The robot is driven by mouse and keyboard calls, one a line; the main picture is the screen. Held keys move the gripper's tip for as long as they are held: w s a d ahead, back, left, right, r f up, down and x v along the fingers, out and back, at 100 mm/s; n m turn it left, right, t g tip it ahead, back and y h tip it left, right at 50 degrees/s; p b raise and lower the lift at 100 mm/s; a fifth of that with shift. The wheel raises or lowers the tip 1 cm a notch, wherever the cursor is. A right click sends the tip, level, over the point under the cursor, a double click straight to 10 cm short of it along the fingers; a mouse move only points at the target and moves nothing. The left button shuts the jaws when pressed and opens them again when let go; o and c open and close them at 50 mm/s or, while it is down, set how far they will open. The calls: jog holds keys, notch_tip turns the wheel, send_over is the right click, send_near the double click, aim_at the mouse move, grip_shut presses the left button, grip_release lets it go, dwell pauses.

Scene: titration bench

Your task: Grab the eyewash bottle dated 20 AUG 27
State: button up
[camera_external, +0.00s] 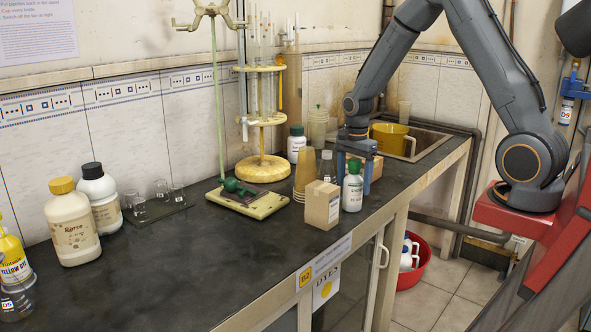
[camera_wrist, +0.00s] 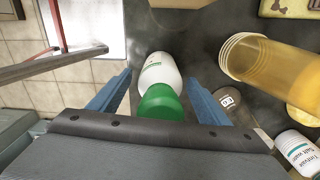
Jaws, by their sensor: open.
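A white bottle with a green cap (camera_external: 352,192) stands upright near the bench's front edge. It also shows in the wrist view (camera_wrist: 160,73), cap towards the camera; its date cannot be read, so I cannot tell whether it is the one dated 20 AUG 27. My gripper (camera_external: 354,180) is open, with its blue fingers around the bottle. In the wrist view my gripper (camera_wrist: 158,82) has one finger on each side of it, with gaps visible. Another white bottle with a dark cap (camera_external: 296,146) stands further back; its label is too small to read.
A cardboard box (camera_external: 321,206) stands just left of the green-capped bottle, with stacked tan cups (camera_external: 304,176) behind it. A yellow pot (camera_external: 392,139) is at the sink.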

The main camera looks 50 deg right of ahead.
jog(key=shift+f, duration=0.35)
jog(key=c, duration=1.5)
